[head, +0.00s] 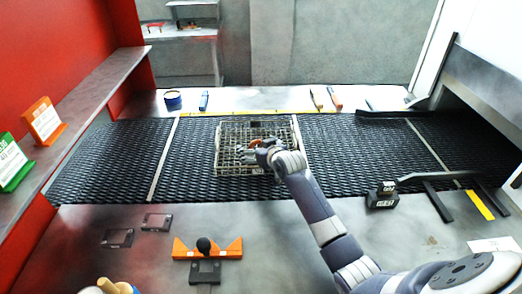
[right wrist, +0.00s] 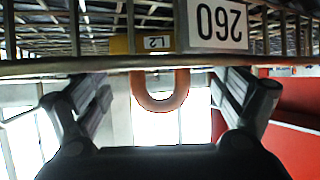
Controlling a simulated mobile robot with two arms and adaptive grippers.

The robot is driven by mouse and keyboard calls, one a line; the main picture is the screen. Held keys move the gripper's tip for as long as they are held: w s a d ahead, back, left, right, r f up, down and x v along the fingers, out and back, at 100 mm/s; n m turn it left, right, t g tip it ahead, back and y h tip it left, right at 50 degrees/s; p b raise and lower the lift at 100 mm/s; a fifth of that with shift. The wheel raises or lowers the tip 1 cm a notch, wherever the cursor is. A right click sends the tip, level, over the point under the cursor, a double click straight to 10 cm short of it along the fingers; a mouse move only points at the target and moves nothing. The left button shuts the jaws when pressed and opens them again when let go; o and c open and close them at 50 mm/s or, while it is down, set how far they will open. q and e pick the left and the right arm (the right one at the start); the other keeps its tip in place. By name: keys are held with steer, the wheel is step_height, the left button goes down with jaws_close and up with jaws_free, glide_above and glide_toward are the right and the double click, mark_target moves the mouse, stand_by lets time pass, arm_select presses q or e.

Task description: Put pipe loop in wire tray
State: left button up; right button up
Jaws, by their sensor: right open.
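The wire tray (head: 218,148) sits on the black mesh belt in the middle of the head view. My right gripper (head: 258,148) reaches over the tray from the right. In the right wrist view the right gripper (right wrist: 160,100) has its fingers spread wide. A copper-coloured U-shaped pipe loop (right wrist: 160,104) shows between the fingers, apart from both. A wire bar of the tray (right wrist: 105,65) crosses above the fingers, with a "260" label and a yellow tag behind it. In the head view a small orange-brown patch shows at the gripper, too small to identify. My left gripper is out of view.
The mesh belt (head: 355,150) is bare on both sides of the tray. A black block (head: 382,197) and dark rails (head: 438,200) lie at the right. An orange fixture with a black knob (head: 207,250) stands in front. A blue tub (head: 172,100) and tools line the far edge.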

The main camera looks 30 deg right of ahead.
steer(key=b+v, duration=0.1)
steer(key=v, duration=1.1)
stand_by(0.4)
